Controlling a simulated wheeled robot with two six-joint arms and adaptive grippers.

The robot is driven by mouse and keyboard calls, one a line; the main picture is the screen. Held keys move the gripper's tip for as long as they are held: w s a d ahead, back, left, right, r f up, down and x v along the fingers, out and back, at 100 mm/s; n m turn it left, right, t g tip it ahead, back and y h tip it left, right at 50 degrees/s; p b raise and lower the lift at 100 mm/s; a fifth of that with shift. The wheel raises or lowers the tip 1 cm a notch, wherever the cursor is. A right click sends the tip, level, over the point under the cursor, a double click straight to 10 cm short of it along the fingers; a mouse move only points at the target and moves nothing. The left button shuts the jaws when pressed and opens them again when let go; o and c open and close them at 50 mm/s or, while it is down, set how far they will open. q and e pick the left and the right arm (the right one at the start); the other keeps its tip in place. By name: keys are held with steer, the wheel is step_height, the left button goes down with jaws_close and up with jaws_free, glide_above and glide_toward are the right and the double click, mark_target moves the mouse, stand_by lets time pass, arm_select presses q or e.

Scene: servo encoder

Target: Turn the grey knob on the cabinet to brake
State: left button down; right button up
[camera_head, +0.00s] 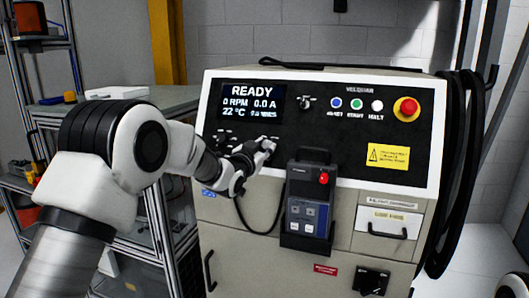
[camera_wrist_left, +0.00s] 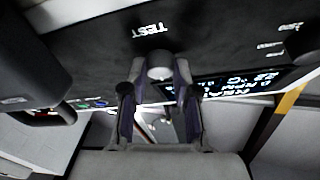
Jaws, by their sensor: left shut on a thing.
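The cabinet (camera_head: 215,225) stands ahead with a black control panel (camera_head: 345,145) on its upper front. My left gripper (camera_head: 266,146) reaches the panel's lower left part, below the display. In the left wrist view, its two fingers (camera_wrist_left: 160,85) are shut on the grey knob (camera_wrist_left: 159,66), one on each side. The label TEST (camera_wrist_left: 150,29) shows upside down beside the knob. In the head view the gripper hides the knob. I cannot read the knob's pointer or a brake label. My right gripper is not in view.
The display (camera_head: 252,101) reads READY and 0 RPM. A small selector (camera_head: 307,102), several round buttons and a red emergency stop (camera_head: 406,109) are to the right. A pendant (camera_head: 309,209) in a black holder juts out close to the gripper's right. A workbench (camera_head: 165,98) stands left.

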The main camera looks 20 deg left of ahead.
arm_select(q)
steer(key=m+h, duration=0.1)
steer(key=m, duration=0.2)
steer(key=shift+a+r+m+g+h+p, duration=0.2)
steer(key=shift+m+g+h+p, duration=0.1)
steer(key=shift+h+p, duration=0.1)
steer(key=shift+m+g+h+p, duration=0.4)
steer(key=shift+m+h+p, duration=0.15)
steer(key=shift+m, duration=0.85)
steer(key=shift+f, duration=0.1)
steer(key=c, duration=0.9)
jaws_free()
steer(key=shift+w, duration=0.1)
steer(key=shift+o, duration=0.2)
steer(key=v, duration=1.2)
